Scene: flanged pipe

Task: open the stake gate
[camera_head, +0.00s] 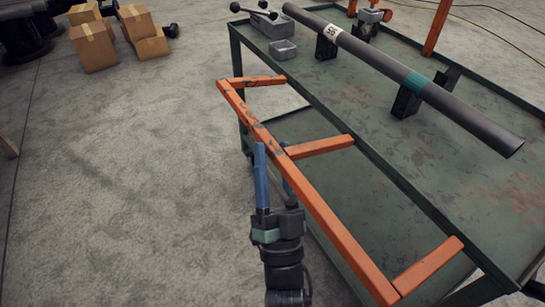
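The stake gate seems to be the worn orange frame (333,229) along the cart's near left side. Its long rail has several short cross arms pointing toward the green cart (362,142). Whether a latch or hinge holds it is not clear. My gripper (272,148) has two blue fingers, spread apart with a gap between them. Their tips are at the long rail, near its far part, one on each side as far as I can tell. Whether they touch the rail cannot be told. The right finger is partly hidden.
A dark pipe (395,77) with a teal band lies on black supports on the cart. A small grey tray (283,50) is at the cart's far end. Cardboard boxes (95,46) stand at upper left. The concrete floor (125,190) at left is clear.

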